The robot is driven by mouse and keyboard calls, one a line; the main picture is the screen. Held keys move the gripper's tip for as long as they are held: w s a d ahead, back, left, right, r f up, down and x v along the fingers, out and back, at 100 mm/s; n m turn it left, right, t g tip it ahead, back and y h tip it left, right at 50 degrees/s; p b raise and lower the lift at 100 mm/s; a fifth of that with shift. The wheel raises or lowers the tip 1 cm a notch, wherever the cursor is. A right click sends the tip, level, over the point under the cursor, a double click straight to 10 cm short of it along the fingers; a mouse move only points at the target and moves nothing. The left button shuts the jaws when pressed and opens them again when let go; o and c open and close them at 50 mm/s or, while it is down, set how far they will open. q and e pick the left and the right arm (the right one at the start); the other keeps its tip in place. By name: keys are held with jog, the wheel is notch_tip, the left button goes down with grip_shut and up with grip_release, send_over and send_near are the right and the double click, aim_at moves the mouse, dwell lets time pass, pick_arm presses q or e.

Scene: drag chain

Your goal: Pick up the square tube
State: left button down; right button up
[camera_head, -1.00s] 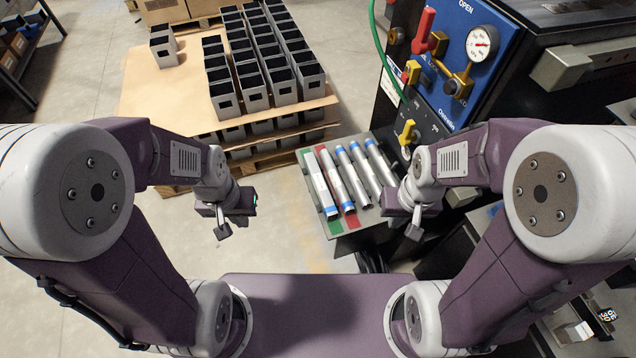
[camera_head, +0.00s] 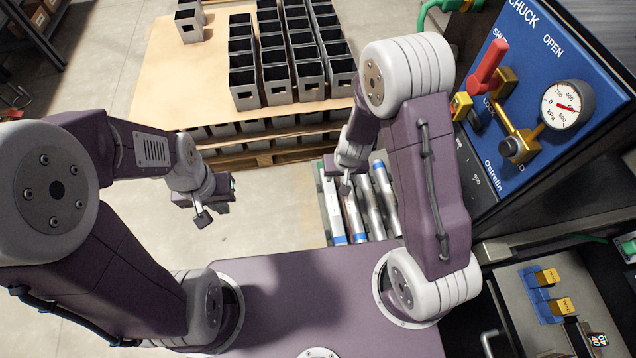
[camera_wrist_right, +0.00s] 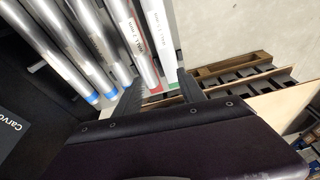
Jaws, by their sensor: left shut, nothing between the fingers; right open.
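Several grey square tubes (camera_head: 309,75) stand upright in rows on a pallet at the top. One separate grey square tube (camera_head: 188,26) stands at the pallet's upper left. Several long silver tubes with blue end bands (camera_head: 384,185) lie side by side on a tray; they also show in the right wrist view (camera_wrist_right: 118,42). My right gripper (camera_head: 346,183) is open above the tray's left part, partly covering the tubes. Its fingers (camera_wrist_right: 160,92) show beside the tubes' ends; contact cannot be told. My left gripper (camera_head: 207,208) is shut and empty over the floor, left of the tray.
The wooden pallet board (camera_head: 185,75) lies beyond the tray. A blue chuck panel (camera_head: 545,90) with a red lever and gauge stands at right. A bench with yellow-and-blue parts (camera_head: 550,290) is at lower right. Floor (camera_head: 265,195) is clear left of the tray.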

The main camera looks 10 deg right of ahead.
aim_at(333, 205)
jog(key=shift+n+g, duration=0.3)
jog(key=shift+g, duration=0.2)
jog(key=f, duration=0.1)
jog(key=s+f, duration=0.1)
jog(key=a+f, duration=0.1)
jog(key=shift+s+f, duration=0.25)
jog(key=shift+f, duration=0.05)
jog(key=shift+s+a+f, duration=0.2)
jog(key=shift+s+f, duration=0.1)
jog(key=shift+s, duration=0.35)
jog(key=shift+s+a+f, duration=0.15)
jog(key=shift+s+f, duration=0.1)
jog(key=shift+s, duration=0.55)
jog(key=f+b, duration=0.2)
jog(key=w+f+b, duration=0.1)
jog(key=f, duration=0.1)
jog(key=shift+f+b, duration=0.1)
jog(key=shift+b, duration=0.3)
notch_tip(333, 205, down, 5)
jog(key=b, duration=0.4)
jog(key=shift+a, duration=0.15)
jog(key=shift+w, duration=0.1)
pick_arm(q)
notch_tip(333, 205, down, 8)
jog(key=shift+s+a+r, duration=0.15)
jog(key=shift+s+r, duration=0.1)
pick_arm(e)
jog(key=shift+r, duration=0.2)
grip_shut()
